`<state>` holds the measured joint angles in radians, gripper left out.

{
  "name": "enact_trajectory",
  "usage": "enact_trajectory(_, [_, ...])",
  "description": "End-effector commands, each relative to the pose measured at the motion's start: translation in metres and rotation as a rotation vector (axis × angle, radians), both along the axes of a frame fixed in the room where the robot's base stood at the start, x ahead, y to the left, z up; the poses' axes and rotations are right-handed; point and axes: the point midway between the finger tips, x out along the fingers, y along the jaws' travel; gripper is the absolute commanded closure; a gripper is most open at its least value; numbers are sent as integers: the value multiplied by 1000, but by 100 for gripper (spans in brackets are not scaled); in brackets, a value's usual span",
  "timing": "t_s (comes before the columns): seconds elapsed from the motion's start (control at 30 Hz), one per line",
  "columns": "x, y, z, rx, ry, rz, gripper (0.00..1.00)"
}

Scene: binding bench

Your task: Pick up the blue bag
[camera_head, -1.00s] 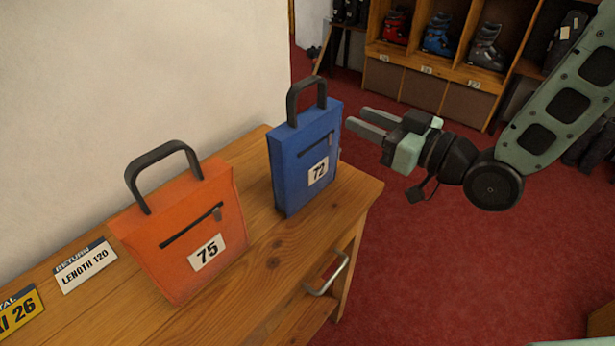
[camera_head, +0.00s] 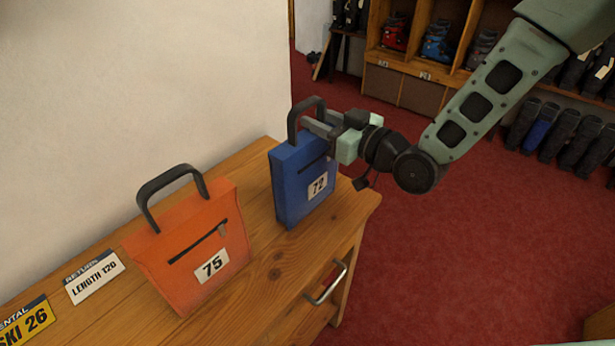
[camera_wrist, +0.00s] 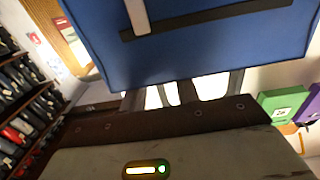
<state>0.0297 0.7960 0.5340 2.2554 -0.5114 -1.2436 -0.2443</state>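The blue bag (camera_head: 298,185) stands upright on the wooden bench, with a dark handle, a dark zip and a white label reading 72. In the wrist view its blue face (camera_wrist: 200,45) fills the top. My gripper (camera_head: 309,124) is at the bag's handle, just above the bag's top edge, reaching in from the right. Its fingers look apart, so it appears open. The handle partly overlaps the fingertips, and I cannot tell whether they touch it.
An orange bag (camera_head: 190,255) labelled 75 stands to the left on the bench (camera_head: 255,300). Signs lie at its far left. A wall rises behind. A drawer handle (camera_head: 326,284) juts from the bench's right side. Red carpet is open to the right; boot shelves stand beyond.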

Motion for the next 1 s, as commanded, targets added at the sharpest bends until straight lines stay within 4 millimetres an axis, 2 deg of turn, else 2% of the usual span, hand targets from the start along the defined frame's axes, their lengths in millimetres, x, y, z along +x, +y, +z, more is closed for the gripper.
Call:
enact_trajectory(0.07, [0, 0, 0, 0, 0, 0, 69])
enact_trajectory(0.1, [0, 0, 0, 0, 0, 0, 75])
enact_trajectory(0.2, [0, 0, 0, 0, 0, 0, 100])
enact_trajectory(1.0, [0, 0, 0, 0, 0, 0, 100])
